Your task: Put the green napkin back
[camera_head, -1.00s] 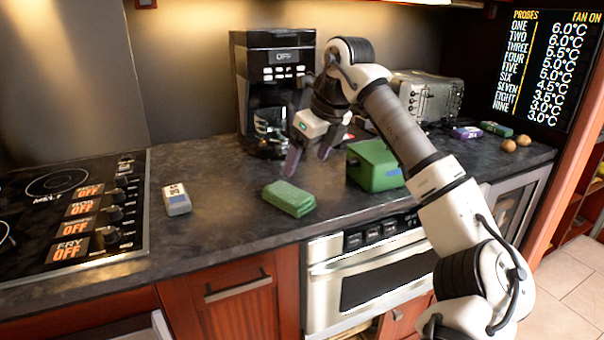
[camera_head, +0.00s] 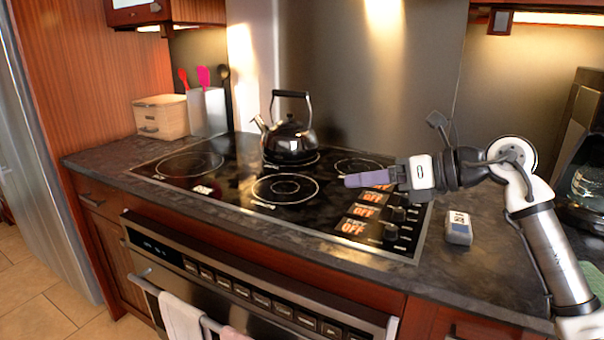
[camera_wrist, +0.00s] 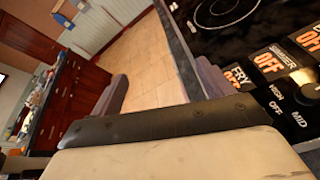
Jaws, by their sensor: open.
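A green thing (camera_head: 593,280), which looks like the folded green napkin, shows only in part at the right edge of the head view, behind my arm. It lies on the counter. My gripper (camera_head: 366,178) is above the right side of the cooktop, pointing left, well away from the green napkin. In the wrist view my gripper (camera_wrist: 162,88) has its two fingers wide apart with nothing between them. The napkin is not in the wrist view.
The black cooktop (camera_head: 222,184) carries a kettle (camera_head: 290,140). A small grey box (camera_head: 459,229) sits right of it. A wooden box (camera_head: 160,117) and a utensil holder (camera_head: 207,111) stand at the back left. Towels (camera_head: 181,318) hang on the oven handle below.

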